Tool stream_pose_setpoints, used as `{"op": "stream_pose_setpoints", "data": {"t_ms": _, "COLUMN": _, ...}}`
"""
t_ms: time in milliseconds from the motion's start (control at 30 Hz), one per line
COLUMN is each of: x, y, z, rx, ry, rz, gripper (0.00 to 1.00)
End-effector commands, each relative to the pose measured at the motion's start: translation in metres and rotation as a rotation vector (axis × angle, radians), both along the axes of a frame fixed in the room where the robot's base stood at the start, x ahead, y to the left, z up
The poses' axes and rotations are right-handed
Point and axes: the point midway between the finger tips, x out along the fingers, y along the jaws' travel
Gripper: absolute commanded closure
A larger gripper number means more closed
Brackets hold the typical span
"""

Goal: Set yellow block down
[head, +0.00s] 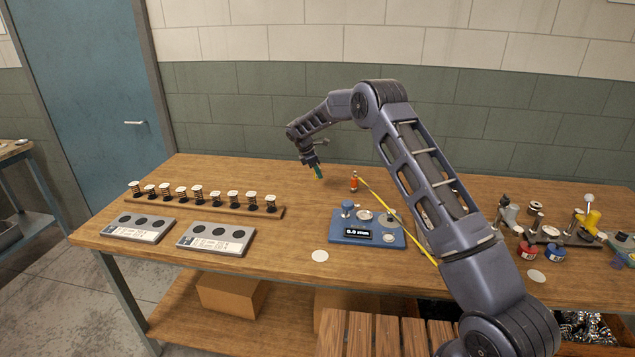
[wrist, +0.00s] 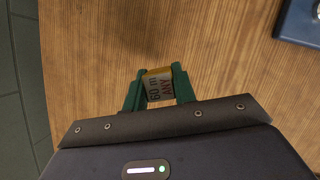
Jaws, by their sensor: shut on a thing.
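My gripper (wrist: 159,73) has green fingers closed on the two sides of a small block (wrist: 158,88). The block has a yellow edge at its far end and a pale printed face reading roughly "60 m ANY". It sits a little tilted between the fingers, over bare wooden bench top (wrist: 215,60). In the head view my gripper (head: 317,170) points down near the back middle of the bench. The block cannot be made out there. I cannot tell whether its underside touches the wood.
A small orange bottle (head: 354,182) stands just right of my gripper. A blue device with a display (head: 366,230) and a yellow strip (head: 377,193) lie nearer the front. A rack of springs (head: 205,203) and two grey trays (head: 216,238) are left. Bare wood lies between.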

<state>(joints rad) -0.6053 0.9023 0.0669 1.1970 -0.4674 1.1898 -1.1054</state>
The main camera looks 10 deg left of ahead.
Motion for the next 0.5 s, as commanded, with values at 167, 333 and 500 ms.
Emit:
{"op": "stream_pose_setpoints", "data": {"t_ms": 167, "x": 0.000, "y": 0.000, "z": -0.009, "rx": -0.001, "ry": 0.002, "rz": -0.001, "gripper": 0.95}}
{"op": "stream_pose_setpoints", "data": {"t_ms": 333, "x": 0.000, "y": 0.000, "z": -0.030, "rx": -0.002, "ry": 0.001, "rz": -0.001, "gripper": 0.95}}
{"op": "stream_pose_setpoints", "data": {"t_ms": 500, "x": 0.000, "y": 0.000, "z": -0.047, "rx": -0.002, "ry": 0.001, "rz": -0.001, "gripper": 0.95}}
